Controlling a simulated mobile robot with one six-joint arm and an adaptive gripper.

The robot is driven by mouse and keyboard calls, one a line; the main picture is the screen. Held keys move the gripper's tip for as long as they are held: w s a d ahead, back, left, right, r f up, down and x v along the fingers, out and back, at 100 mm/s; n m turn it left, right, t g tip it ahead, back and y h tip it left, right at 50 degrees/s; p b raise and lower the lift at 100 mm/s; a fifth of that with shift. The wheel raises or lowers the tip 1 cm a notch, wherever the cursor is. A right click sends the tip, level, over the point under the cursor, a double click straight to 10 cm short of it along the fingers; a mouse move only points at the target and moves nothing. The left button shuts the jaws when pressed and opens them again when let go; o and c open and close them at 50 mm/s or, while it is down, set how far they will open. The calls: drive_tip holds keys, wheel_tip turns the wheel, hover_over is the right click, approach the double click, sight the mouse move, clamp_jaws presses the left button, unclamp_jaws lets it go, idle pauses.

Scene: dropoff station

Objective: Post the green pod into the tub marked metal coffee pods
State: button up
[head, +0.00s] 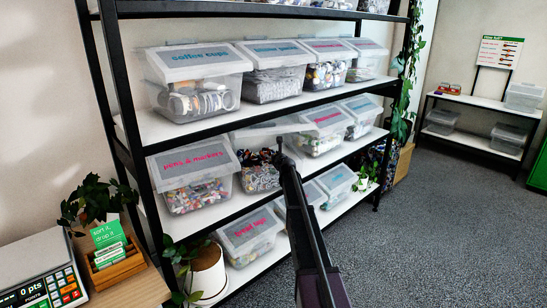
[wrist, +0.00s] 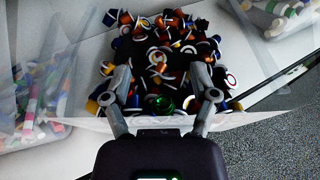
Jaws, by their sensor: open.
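In the wrist view my gripper (wrist: 161,74) is open, its two fingers spread apart over a clear tub (wrist: 235,118) full of mixed coffee pods. A shiny green pod (wrist: 163,103) shows between the fingers, nearer the palm. It appears to lie on the pile, clear of both fingers. In the head view my gripper (head: 282,150) is at the open front of a middle-shelf tub (head: 243,182) with dark, mixed contents. My arm hides part of that tub, and I cannot read its label. The green pod cannot be made out in the head view.
The pens & markers tub (head: 192,190) stands close on the left and another lidded tub (head: 318,140) on the right. A shelf of lidded tubs (head: 200,80) is above. A black shelf post (head: 125,100) stands left. Grey carpet (head: 440,220) is free at right.

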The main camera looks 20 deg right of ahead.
drive_tip(key=shift+s, duration=0.1)
drive_tip(key=f+p+v, duration=0.2)
drive_tip(key=v, duration=2)
drive_tip(key=a+r+n+g+y+p, duration=0.1)
drive_tip(key=a+n+y+p, duration=0.3)
drive_tip(key=a, duration=1.5)
drive_tip(key=shift+a+r+n+g+y+p, duration=0.4)
drive_tip(key=shift+n+g+y, duration=0.2)
drive_tip(key=shift+g+y, duration=0.45)
drive_tip(key=shift+f, duration=0.1)
drive_tip(key=s+a+f+n+g, duration=0.3)
drive_tip(key=s+a+f+n, duration=0.1)
drive_tip(key=s+n, duration=0.35)
drive_tip(key=s+a+f+n+g, duration=0.4)
drive_tip(key=s+n, duration=0.3)
drive_tip(key=n, duration=0.2)
drive_tip(key=s+f+n+g+h, duration=0.1)
drive_tip(key=s+n+g+h, duration=0.1)
drive_tip(key=s+n, duration=0.5)
drive_tip(key=s+d+f+n+g+h, duration=0.1)
drive_tip(key=s+f+n+g+h, duration=0.1)
drive_tip(key=s+n, duration=0.6)
drive_tip(key=shift+s+g+p, duration=0.3)
drive_tip(key=shift+s+g, duration=0.55)
drive_tip(key=shift+s, duration=0.05)
